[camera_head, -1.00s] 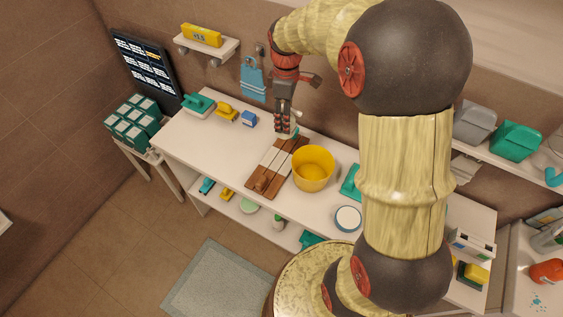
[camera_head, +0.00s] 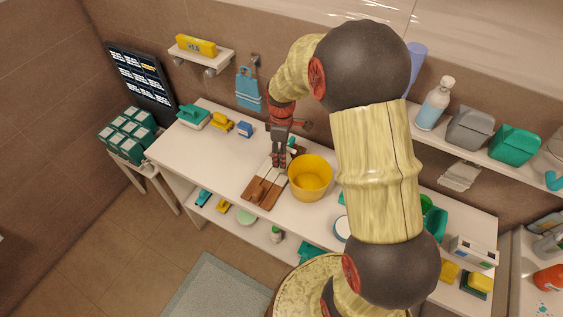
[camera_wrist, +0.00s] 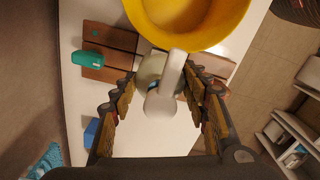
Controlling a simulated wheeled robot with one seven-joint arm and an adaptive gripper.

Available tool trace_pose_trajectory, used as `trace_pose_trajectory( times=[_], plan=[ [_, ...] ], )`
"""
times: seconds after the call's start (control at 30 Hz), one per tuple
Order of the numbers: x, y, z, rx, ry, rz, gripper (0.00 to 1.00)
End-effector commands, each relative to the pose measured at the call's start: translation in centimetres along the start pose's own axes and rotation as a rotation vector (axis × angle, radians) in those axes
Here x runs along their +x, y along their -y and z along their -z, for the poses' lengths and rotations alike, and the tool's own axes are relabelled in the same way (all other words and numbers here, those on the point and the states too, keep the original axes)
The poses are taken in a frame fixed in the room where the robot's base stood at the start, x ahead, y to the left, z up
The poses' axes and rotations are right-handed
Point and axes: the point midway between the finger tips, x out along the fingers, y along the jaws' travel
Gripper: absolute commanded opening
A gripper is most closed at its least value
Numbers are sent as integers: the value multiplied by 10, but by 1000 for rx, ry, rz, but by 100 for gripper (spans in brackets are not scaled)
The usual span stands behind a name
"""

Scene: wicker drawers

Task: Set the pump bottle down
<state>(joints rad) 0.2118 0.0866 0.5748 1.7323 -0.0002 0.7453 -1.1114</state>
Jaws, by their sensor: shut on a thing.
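The pump bottle (camera_wrist: 173,75) shows in the wrist view as a pale pump head and neck between my two fingers. My gripper (camera_wrist: 162,105) is shut on it. In the head view my gripper (camera_head: 279,163) is over the worktop, at the far end of the brown wooden board (camera_head: 263,192), just left of the yellow bucket (camera_head: 310,180). The bottle is mostly hidden there by the fingers. In the wrist view the board (camera_wrist: 112,42) lies beneath and behind the bottle. I cannot tell whether the bottle's base touches anything.
The yellow bucket stands close beside my gripper. A blue item (camera_head: 245,130), a yellow item (camera_head: 222,124) and a teal item (camera_head: 193,117) stand at the back left. The worktop's left part (camera_head: 190,150) is clear.

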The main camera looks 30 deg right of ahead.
Motion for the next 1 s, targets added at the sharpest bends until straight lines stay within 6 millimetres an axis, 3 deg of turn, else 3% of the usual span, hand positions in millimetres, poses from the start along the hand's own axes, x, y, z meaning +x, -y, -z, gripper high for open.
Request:
trace_pose_trajectory(
  times=[0.27, 0.67, 0.7, 1.0],
  plan=[
    [42, 1, 0, 0, 1, 2, 2],
    [47, 0, 0, 0, 1, 1, 2],
    [48, 1, 0, 0, 1, 2, 46],
    [48, 1, 0, 0, 1, 2, 63]
  ],
)
